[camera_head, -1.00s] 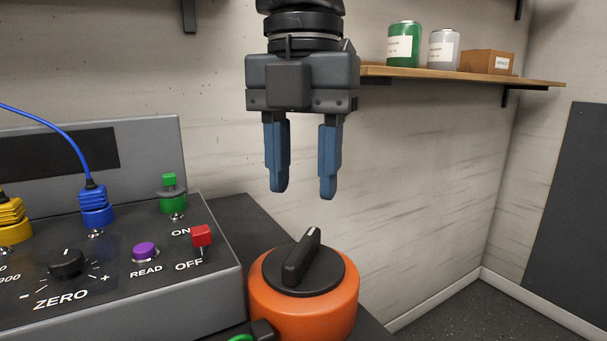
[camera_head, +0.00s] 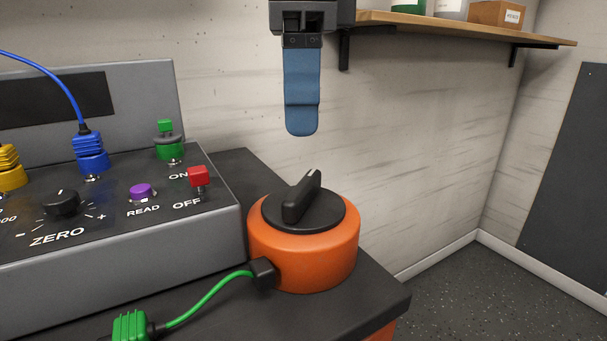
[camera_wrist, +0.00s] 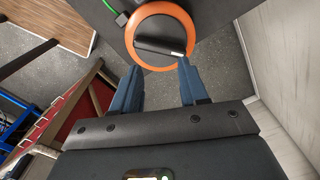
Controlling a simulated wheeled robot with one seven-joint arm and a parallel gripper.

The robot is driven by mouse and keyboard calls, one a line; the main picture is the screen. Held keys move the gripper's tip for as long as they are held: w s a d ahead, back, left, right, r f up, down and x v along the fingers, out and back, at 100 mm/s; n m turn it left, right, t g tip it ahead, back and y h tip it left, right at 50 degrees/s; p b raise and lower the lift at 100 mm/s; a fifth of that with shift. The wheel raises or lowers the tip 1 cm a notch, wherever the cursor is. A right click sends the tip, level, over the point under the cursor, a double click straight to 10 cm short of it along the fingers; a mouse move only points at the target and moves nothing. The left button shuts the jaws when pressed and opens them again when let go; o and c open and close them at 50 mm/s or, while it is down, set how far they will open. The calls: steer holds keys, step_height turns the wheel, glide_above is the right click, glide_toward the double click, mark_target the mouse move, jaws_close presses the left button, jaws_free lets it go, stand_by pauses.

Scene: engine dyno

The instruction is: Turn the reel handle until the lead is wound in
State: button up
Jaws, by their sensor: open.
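The orange reel (camera_head: 305,250) stands upright on the dark bench top, near its right corner. Its black bar handle (camera_head: 301,197) sits across the round black cap and points away and slightly right. A short green lead (camera_head: 212,297) runs from the reel's black outlet to a green plug (camera_head: 130,325) at the picture's bottom edge. My gripper (camera_head: 301,132) hangs above the reel, clear of the handle, and shows edge-on with one finger hiding the other. In the wrist view my gripper (camera_wrist: 157,85) is open and empty, with the handle (camera_wrist: 160,47) lying crosswise beyond the fingertips.
A grey control box (camera_head: 215,235) with a red switch (camera_head: 198,177) and purple button (camera_head: 141,190) stands close left of the reel. A wooden shelf (camera_head: 440,24) is on the wall at upper right. Air between gripper and reel is clear.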

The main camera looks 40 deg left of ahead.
mark_target(304, 183)
steer(key=n, duration=0.7)
steer(key=shift+b, duration=0.3)
steer(key=n, duration=0.6)
steer(key=shift+w+d, duration=0.1)
steer(key=shift+d, duration=0.05)
steer(key=shift+f+b, duration=1.1)
steer(key=shift+f, duration=2.75)
steer(key=shift+c, duration=0.3)
jaws_close()
